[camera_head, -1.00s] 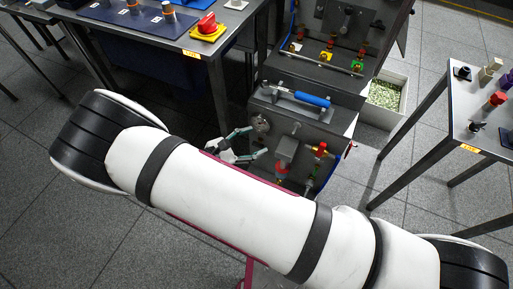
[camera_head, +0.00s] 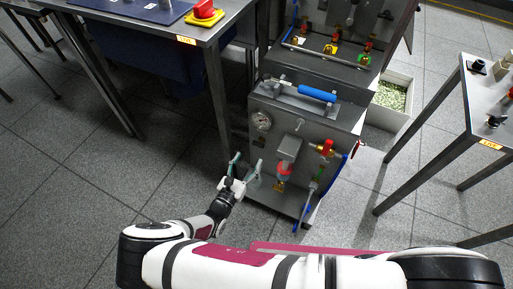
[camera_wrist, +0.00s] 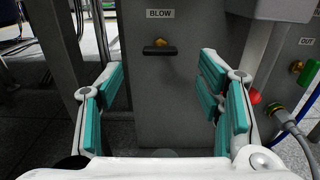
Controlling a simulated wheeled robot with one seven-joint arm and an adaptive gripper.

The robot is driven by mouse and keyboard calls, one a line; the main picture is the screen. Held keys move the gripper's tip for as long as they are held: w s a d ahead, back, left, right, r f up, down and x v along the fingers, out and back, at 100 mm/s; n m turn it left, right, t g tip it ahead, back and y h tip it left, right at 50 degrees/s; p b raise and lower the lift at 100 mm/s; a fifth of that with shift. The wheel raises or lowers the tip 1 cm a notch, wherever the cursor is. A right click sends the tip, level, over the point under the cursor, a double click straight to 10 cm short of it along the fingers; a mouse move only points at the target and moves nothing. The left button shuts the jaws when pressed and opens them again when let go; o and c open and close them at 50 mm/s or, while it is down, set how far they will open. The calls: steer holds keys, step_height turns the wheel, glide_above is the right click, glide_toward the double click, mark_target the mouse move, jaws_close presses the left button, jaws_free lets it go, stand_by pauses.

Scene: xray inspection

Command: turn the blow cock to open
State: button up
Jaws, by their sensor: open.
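The blow cock (camera_wrist: 160,50) is on the front of a grey panel in the wrist view, below a BLOW label (camera_wrist: 160,13). It has a dark flat handle lying horizontal and a small brass-coloured part. My gripper (camera_wrist: 161,82) is open, with its teal-padded fingers on either side of the cock in the picture, lower than it. Nothing is between the fingers, and they appear apart from the handle. In the head view my gripper (camera_head: 247,164) is at the lower left of the grey machine (camera_head: 330,120); I cannot make out the blow cock there.
A table with a red button (camera_head: 204,9) stands at left, another table (camera_head: 500,110) at right. A white bin (camera_head: 393,97) is behind. Floor is clear in front.

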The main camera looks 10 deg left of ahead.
mark_target(257, 145)
steer(key=b+x, duration=0.1)
steer(key=x, duration=0.6)
steer(key=shift+w+d+b, duration=0.1)
steer(key=shift+w+b, duration=0.2)
steer(key=shift+f, duration=0.1)
steer(key=c, duration=1.2)
